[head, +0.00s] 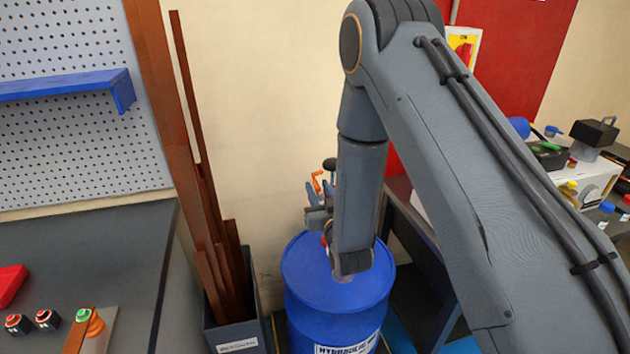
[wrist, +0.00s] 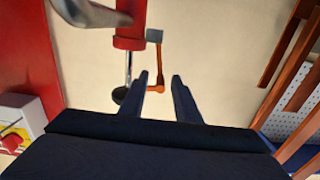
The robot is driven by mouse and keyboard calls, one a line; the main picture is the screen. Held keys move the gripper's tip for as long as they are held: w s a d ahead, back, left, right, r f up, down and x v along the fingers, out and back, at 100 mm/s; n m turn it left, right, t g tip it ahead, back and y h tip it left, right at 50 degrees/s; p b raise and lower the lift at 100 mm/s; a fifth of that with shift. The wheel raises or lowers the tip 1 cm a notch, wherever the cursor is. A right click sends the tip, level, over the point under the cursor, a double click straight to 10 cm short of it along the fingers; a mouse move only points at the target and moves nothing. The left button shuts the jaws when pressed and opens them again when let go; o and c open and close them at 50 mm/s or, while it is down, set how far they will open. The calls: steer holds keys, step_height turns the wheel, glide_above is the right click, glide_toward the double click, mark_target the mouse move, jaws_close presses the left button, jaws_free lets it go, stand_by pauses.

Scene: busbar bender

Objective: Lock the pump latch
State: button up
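The orange latch (wrist: 159,62) is a thin bent bar hanging from a grey block beside the red pump body (wrist: 130,30) in the wrist view. It also shows small in the head view (head: 317,181). A pump lever with a black knob (wrist: 120,95) is left of it, and the knob shows in the head view (head: 330,164). My gripper (wrist: 160,78) is open, its two dark fingers pointing at the latch. The latch's bent end appears between the fingers; I cannot tell its depth or any contact. My arm hides most of the pump in the head view.
A blue drum (head: 318,272) stands below my gripper. Brown bars (head: 207,220) stand in a dark bin (head: 240,335) to its left. A grey bench (head: 120,250) with buttons is at far left.

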mark_target(315, 181)
steer(key=shift+p+x, duration=0.4)
steer(key=shift+x, duration=1.35)
jaws_close()
